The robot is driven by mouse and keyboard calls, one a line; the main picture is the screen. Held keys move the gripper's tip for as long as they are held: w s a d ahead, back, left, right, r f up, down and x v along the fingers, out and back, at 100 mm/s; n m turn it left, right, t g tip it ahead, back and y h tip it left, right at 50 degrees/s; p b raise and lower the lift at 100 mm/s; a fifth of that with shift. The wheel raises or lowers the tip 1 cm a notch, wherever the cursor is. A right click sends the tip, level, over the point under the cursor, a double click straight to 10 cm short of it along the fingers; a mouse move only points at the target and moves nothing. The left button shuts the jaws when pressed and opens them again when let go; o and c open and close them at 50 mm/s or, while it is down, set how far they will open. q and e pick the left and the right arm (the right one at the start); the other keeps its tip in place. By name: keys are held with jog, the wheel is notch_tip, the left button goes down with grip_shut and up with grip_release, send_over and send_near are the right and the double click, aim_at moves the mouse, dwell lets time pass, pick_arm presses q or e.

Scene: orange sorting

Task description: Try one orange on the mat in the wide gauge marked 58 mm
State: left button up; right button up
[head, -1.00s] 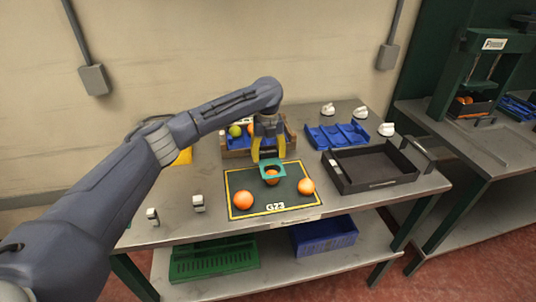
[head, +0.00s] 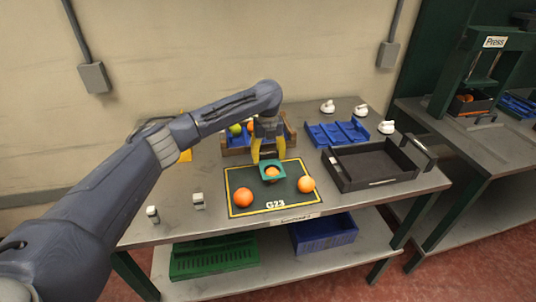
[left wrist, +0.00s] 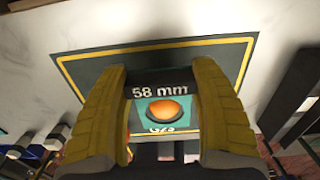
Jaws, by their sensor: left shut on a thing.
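The teal gauge (head: 283,178) marked 58 mm is held level over the mat. Its plate (left wrist: 187,124) and black label show between my yellow fingers in the left wrist view. My left gripper (head: 269,156) is shut on it. The middle orange (head: 272,172) shows in the gauge's opening, and it also shows in the left wrist view (left wrist: 160,109). I cannot tell whether orange and ring touch. Two more oranges lie on the dark, yellow-edged mat (head: 240,175): one at its left (head: 243,197), one at its right (head: 306,184). My right gripper is out of view.
A crate (head: 236,143) with fruit stands behind the mat, partly hidden by my arm. A blue divided tray (head: 338,134) and a black tray (head: 372,182) stand to the right. Two small white-topped blocks (head: 199,201) are left of the mat.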

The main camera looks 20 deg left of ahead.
aim_at(268, 158)
pick_arm(q)
jog(key=shift+f, duration=1.85)
dwell(1.2)
jog(key=shift+r, duration=0.2)
dwell(0.3)
jog(key=shift+r, duration=3.6)
